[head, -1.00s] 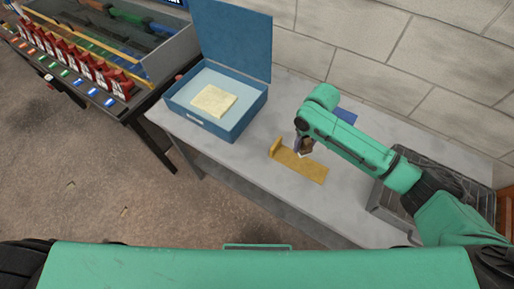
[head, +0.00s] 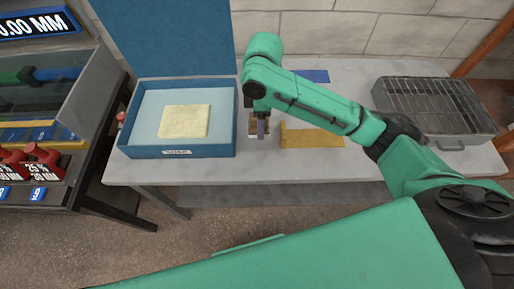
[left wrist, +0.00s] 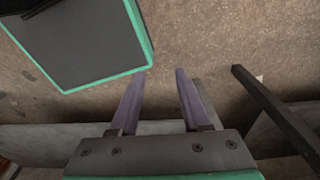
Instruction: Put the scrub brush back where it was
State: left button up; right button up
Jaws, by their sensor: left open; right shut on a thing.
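My right gripper (head: 262,131) points down over the bench, between the blue box and the yellow piece. It is shut on a small brown thing (head: 253,124), seemingly the scrub brush, mostly hidden by the fingers and arm. I cannot tell whether it touches the bench. The flat yellow piece (head: 312,136) with a raised left end lies just right of the gripper. My left gripper (left wrist: 160,78) shows only in the left wrist view, open and empty, with floor behind its fingers.
The open blue box (head: 228,144) holds a pale yellow pad (head: 184,121). A blue flat piece (head: 312,76) lies behind the arm. A metal tray with a wire rack (head: 438,108) stands at right. A display unit (head: 45,90) stands left. Bare bench (head: 345,92) shows behind the yellow piece.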

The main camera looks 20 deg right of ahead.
send_near(258, 152)
notch_tip(258, 152, down, 5)
jog(key=shift+s+f+p, duration=0.1)
jog(key=shift+f+p, duration=0.05)
jog(key=shift+p, duration=0.2)
jog(key=shift+f, duration=0.25)
pick_arm(q)
jog(key=shift+w+a+r, duration=0.25)
jog(key=shift+a+r, duration=0.2)
jog(key=shift+a, duration=0.25)
pick_arm(e)
jog(key=shift+f, duration=0.1)
jog(key=o, duration=1.3)
pick_arm(q)
jog(key=shift+d, duration=0.15)
pick_arm(e)
notch_tip(258, 152, up, 12)
jog(key=shift+r+b, duration=0.15)
jog(key=shift+b, duration=0.2)
pick_arm(q)
jog(key=shift+f, duration=0.3)
